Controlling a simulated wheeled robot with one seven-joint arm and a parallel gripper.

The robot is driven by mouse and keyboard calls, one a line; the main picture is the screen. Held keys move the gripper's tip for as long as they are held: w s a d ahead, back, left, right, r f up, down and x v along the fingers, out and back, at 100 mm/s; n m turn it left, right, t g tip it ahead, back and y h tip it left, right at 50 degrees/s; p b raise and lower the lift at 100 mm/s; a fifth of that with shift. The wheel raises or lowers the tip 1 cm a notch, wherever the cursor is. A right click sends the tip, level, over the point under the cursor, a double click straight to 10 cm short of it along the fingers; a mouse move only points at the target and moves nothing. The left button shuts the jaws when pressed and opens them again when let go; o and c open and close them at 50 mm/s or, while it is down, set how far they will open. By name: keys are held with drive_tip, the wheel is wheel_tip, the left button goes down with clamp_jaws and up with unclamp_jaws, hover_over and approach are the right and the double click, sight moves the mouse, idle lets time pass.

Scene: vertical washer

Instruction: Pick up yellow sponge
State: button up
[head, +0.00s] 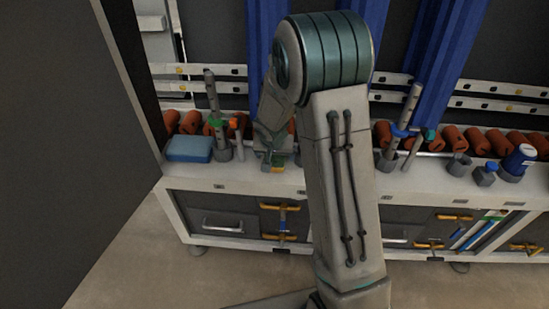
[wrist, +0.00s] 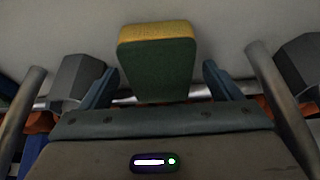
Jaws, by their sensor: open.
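The sponge, yellow on one layer and dark green on the other, shows in the wrist view (wrist: 157,62), with its green face toward the camera. My gripper (wrist: 158,85) is open, and the sponge sits between and just beyond its two fingers, with a visible gap on each side. In the head view my gripper (head: 272,160) is at the white counter, and a small part of the sponge (head: 277,169) shows beneath it. My arm and gripper hide the rest of the sponge there.
A blue block (head: 189,148) lies on the counter (head: 330,180) to the left. Grey holders with upright tools (head: 222,152) stand close by. Orange-brown cylinders (head: 480,142) line the back, and a blue bottle (head: 519,159) stands at the right. Drawers (head: 222,224) are below.

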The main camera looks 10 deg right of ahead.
drive_tip(key=shift+f+b, duration=0.3)
drive_tip(key=shift+b, duration=0.1)
idle(0.4)
drive_tip(key=c, duration=1.1)
